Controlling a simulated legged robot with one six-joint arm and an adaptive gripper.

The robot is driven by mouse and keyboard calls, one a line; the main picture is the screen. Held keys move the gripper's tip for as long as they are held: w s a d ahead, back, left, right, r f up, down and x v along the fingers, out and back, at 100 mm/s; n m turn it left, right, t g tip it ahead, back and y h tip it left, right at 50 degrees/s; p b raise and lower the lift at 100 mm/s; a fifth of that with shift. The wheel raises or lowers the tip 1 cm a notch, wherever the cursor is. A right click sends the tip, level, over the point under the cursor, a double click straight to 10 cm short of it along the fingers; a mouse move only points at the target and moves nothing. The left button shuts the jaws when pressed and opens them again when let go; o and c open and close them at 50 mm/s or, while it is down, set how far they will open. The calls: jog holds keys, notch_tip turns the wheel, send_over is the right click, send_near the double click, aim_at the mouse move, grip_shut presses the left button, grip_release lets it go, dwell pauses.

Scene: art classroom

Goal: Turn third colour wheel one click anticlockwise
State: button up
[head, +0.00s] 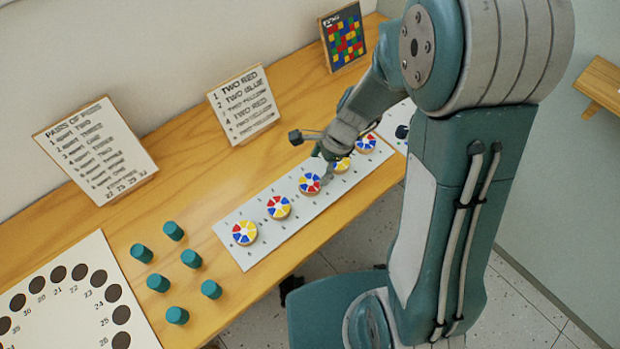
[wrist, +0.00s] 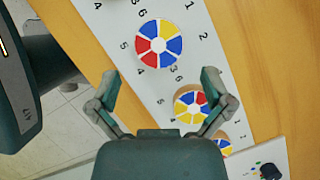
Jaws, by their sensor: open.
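A pale strip (head: 235,254) on the wooden bench carries a row of round wheels with red, yellow, blue and white sectors. The third colour wheel (head: 309,183) is in the middle of the row. In the wrist view the third wheel (wrist: 159,43) shows whole, with printed numbers around it. The fourth (wrist: 190,105) and fifth (wrist: 222,143) wheels lie toward the lower right, partly covered by my gripper. My gripper (wrist: 160,85) is open and empty, pointing down by the third wheel. In the head view my gripper (head: 326,170) partly hides the fourth wheel (head: 342,166).
Several teal pegs (head: 190,258) stand left of the strip, beside a white board with dark circles (head: 60,310). Text cards (head: 95,150) (head: 242,103) and a coloured grid card (head: 343,38) stand at the back. A knobbed panel (wrist: 262,155) adjoins the strip's far end.

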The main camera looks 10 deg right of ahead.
aim_at(311, 181)
jog(key=x, duration=0.5)
jog(key=shift+d+f, duration=0.2)
jog(key=shift+f, duration=0.1)
jog(key=shift+a+f, duration=0.1)
jog(key=c, duration=0.9)
